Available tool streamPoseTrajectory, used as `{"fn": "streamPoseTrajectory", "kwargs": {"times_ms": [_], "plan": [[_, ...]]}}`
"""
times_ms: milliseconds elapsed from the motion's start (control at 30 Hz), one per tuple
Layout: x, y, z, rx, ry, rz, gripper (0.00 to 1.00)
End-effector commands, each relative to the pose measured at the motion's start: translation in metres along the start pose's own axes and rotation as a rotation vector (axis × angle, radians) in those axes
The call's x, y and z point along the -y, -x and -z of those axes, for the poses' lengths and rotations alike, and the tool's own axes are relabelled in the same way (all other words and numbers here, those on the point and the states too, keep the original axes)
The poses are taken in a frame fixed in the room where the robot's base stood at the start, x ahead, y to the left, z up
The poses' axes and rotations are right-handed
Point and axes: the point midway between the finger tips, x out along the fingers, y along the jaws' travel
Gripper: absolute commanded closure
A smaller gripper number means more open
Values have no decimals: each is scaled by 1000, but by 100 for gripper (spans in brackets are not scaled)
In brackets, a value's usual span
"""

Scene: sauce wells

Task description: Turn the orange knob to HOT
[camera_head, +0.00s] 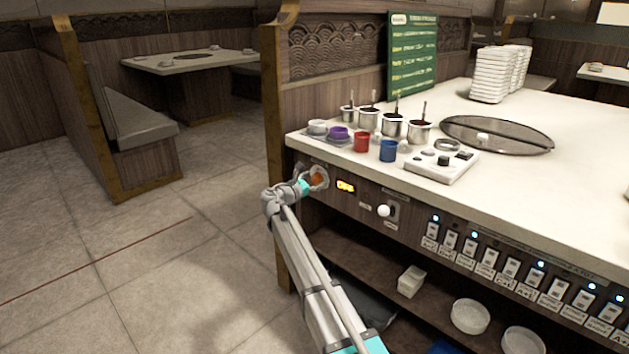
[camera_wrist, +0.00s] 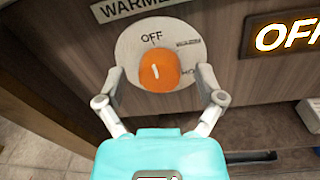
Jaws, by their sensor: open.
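The orange knob (camera_wrist: 160,72) sits on a round white dial plate (camera_wrist: 128,46) on the counter's front panel. Its white mark points up, close to the OFF label, and the lit display (camera_wrist: 285,35) reads OFF. Two more labels stand at the right of the dial, the lower one partly hidden by a finger. My gripper (camera_wrist: 160,80) is open, with one finger on each side of the knob; I cannot tell whether they touch it. In the head view the knob (camera_head: 316,180) shows at the panel's left end, with my gripper (camera_head: 312,181) at it.
On the counter (camera_head: 560,170) stand sauce pots (camera_head: 392,126), a red cup (camera_head: 362,142), a blue cup (camera_head: 388,151) and a white control box (camera_head: 440,162). A white lever (camera_head: 384,210) and several switches line the panel. An open shelf (camera_head: 375,275) lies below; floor at left is clear.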

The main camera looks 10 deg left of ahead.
Motion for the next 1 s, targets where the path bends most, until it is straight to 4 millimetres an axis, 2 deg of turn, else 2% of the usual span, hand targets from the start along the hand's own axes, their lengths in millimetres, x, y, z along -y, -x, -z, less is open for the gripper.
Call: {"fn": "streamPoseTrajectory", "kwargs": {"times_ms": [333,767,1000], "plan": [[0,-2,0,0,0,0,15],[0,-2,0,0,0,0,95],[0,-2,0,1,-11,0,95]]}}
